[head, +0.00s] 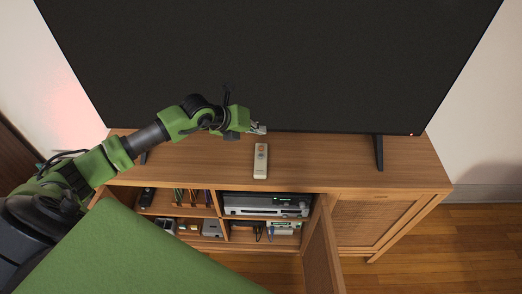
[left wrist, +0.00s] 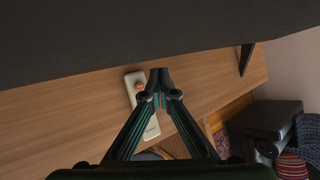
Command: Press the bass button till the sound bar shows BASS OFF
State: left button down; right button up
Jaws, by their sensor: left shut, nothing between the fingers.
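A pale remote (head: 260,172) with an orange-red button and a grey one near its far end lies on the wooden TV console. It also shows in the left wrist view (left wrist: 152,129), partly hidden behind my gripper's fingers. My left gripper (head: 260,128) is shut and empty, above the console just beyond the remote's far end, close to the TV's lower edge. Its closed fingertips show in the left wrist view (left wrist: 160,74). No button label is readable. I cannot make out a sound bar or any BASS text. My right gripper is out of view.
A large dark TV (head: 300,65) stands on the console (head: 320,168), with a stand leg (head: 379,153) at right. Below, open shelves hold a silver device (head: 266,206) and small items. A cabinet door (head: 322,250) hangs open. The console top right of the remote is clear.

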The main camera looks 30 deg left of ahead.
aim_at(259, 148)
pick_arm(q)
notch_tip(259, 148, down, 5)
jog(key=b, duration=0.3)
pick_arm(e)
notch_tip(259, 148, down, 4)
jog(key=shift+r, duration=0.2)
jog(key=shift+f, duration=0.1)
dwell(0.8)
pick_arm(q)
jog(key=shift+f, duration=0.4)
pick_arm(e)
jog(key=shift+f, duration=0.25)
pick_arm(q)
jog(key=shift+f+b, duration=0.4)
jog(key=shift+b, duration=0.2)
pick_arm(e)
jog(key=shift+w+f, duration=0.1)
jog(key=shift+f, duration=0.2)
pick_arm(q)
jog(key=shift+r, duration=0.1)
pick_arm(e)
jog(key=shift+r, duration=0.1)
pick_arm(q)
jog(key=shift+r+p, duration=0.65)
jog(key=shift+r, duration=0.15)
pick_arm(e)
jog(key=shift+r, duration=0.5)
